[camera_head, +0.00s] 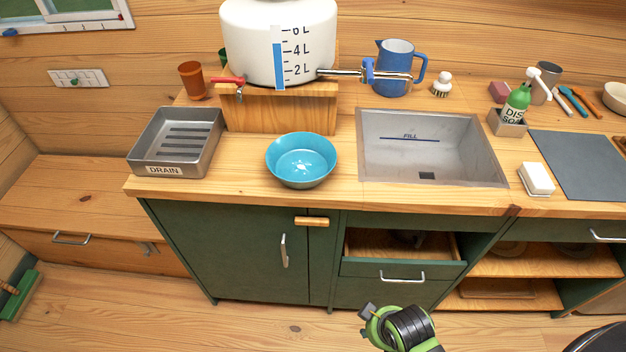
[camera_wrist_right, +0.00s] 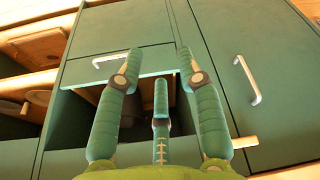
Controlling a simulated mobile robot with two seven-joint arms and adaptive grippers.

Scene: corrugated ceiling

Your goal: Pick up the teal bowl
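The teal bowl (camera_head: 301,160) stands upright and empty on the wooden counter, near its front edge, in the head view. It is not visible in the right wrist view. My right gripper (camera_head: 368,312) is low in front of the cabinets, below and to the right of the bowl and well apart from it. In the right wrist view my right gripper (camera_wrist_right: 160,66) has its green fingers spread with nothing between them, facing the cabinet front. My left gripper is not in view.
A grey drain tray (camera_head: 176,142) is left of the bowl, a wooden stand (camera_head: 283,112) with a white water tank (camera_head: 279,40) behind it, and a sink (camera_head: 430,148) to its right. Below the counter, a drawer (camera_head: 403,268) stands partly open. The counter edge before the bowl is clear.

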